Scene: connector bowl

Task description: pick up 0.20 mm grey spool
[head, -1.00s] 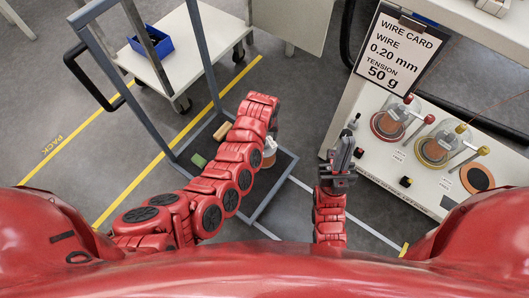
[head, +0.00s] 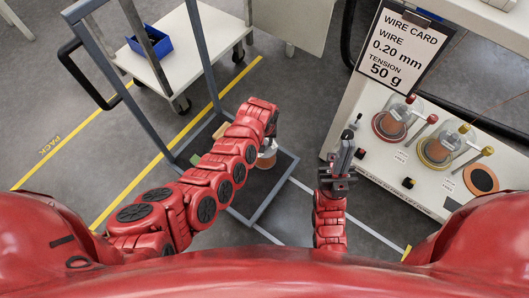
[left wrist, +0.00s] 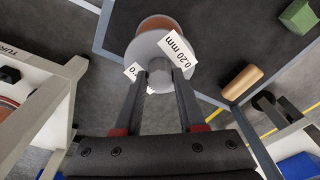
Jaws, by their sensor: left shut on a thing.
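The spool has a grey flange and copper-coloured wire, and hangs at the end of my left arm in the head view (head: 267,159). In the left wrist view the spool (left wrist: 146,47) carries a white tag reading 0.20 mm (left wrist: 178,50). My left gripper (left wrist: 160,76) is shut on the spool's grey hub, one finger on each side.
The dark cart shelf (head: 262,188) holds a green block (left wrist: 299,16) and a tan block (left wrist: 242,82). The white bench (head: 440,190) at right carries wire spools under clear covers and a wire card (head: 398,48). A blue bin (head: 149,43) stands on another cart.

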